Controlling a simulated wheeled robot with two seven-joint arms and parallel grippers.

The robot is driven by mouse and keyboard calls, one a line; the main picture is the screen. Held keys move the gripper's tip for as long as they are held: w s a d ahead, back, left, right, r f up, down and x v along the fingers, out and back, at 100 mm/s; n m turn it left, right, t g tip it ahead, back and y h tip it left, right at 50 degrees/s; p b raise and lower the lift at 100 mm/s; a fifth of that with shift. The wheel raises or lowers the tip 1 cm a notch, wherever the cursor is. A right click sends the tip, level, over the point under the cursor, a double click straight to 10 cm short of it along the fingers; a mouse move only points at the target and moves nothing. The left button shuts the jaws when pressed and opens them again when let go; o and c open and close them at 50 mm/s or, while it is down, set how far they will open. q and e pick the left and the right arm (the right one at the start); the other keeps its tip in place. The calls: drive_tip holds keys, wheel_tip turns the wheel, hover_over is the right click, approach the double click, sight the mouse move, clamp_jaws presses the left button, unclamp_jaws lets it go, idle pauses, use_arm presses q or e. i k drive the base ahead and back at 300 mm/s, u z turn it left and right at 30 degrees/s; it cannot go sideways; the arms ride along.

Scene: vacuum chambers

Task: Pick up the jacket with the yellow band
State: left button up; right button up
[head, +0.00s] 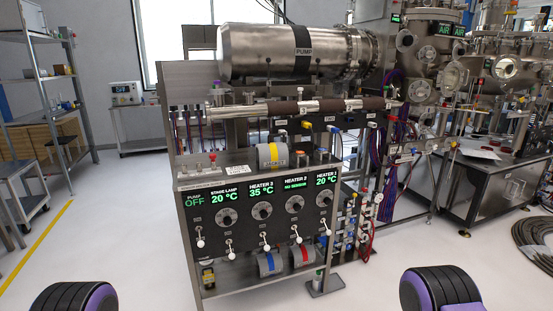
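The jacket with the yellow band (265,156) is a short grey cylinder lying on top of the control console (187,180), near the middle of the view. A small label sits at its front, too small to read surely. Two similar grey jackets lie on the console's lower shelf, one with a blue band (270,264) and one with a red band (302,256). Neither of my grippers shows; only dark and purple parts of my arms appear at the bottom left and bottom right.
The console front has several dials and white-tipped levers (200,243). A metal pipe with brown sleeves (284,107) runs behind and above the jacket, below the pump cylinder (260,52). A red-topped valve (213,158) stands left of the jacket. Floor in front is clear.

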sight(268, 154)
drive_tip(key=z, duration=0.55)
drive_tip(key=i, duration=0.65)
drive_tip(key=z, duration=0.85)
drive_tip(key=i, duration=1)
drive_tip(key=u, duration=0.6)
drive_tip(key=i, duration=0.7)
drive_tip(key=u, duration=0.8)
